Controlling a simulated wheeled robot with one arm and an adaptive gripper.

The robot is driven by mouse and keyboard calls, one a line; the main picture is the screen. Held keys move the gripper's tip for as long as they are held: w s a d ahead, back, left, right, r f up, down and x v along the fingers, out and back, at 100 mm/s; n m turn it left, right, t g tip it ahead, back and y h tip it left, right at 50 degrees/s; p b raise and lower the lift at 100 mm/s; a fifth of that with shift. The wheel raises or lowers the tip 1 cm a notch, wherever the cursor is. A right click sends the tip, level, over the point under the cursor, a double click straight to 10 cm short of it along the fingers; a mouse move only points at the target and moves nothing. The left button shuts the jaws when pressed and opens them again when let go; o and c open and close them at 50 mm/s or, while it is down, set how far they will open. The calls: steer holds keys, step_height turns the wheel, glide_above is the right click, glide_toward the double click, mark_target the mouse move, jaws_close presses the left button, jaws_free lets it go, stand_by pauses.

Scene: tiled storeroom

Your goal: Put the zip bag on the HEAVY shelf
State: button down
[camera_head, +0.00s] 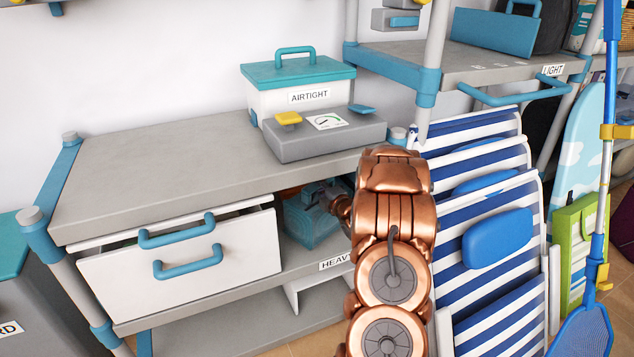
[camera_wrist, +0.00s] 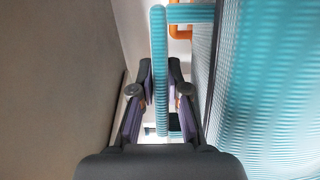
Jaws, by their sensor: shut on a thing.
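My gripper (camera_head: 322,194) is at the bag's top, partly hidden by my copper arm. In the wrist view my gripper (camera_wrist: 156,100) is shut on the bag's teal handle bar (camera_wrist: 160,60), with the bag's ribbed teal side (camera_wrist: 270,90) at right. The HEAVY shelf (camera_head: 250,290) carries its label at the front edge (camera_head: 337,262).
White drawers (camera_head: 190,262) with blue handles fill the bay's left. The grey top shelf (camera_head: 170,165) holds a grey scale (camera_head: 330,138) and an AIRTIGHT box (camera_head: 300,95). Striped folding chairs (camera_head: 490,220) stand close right of my arm. The LIGHT shelf (camera_head: 490,68) is further right.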

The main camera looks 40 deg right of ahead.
steer(key=c, duration=1.2)
jaws_free()
steer(key=p+v, duration=0.1)
steer(key=v, duration=1.1)
steer(key=shift+w, duration=0.1)
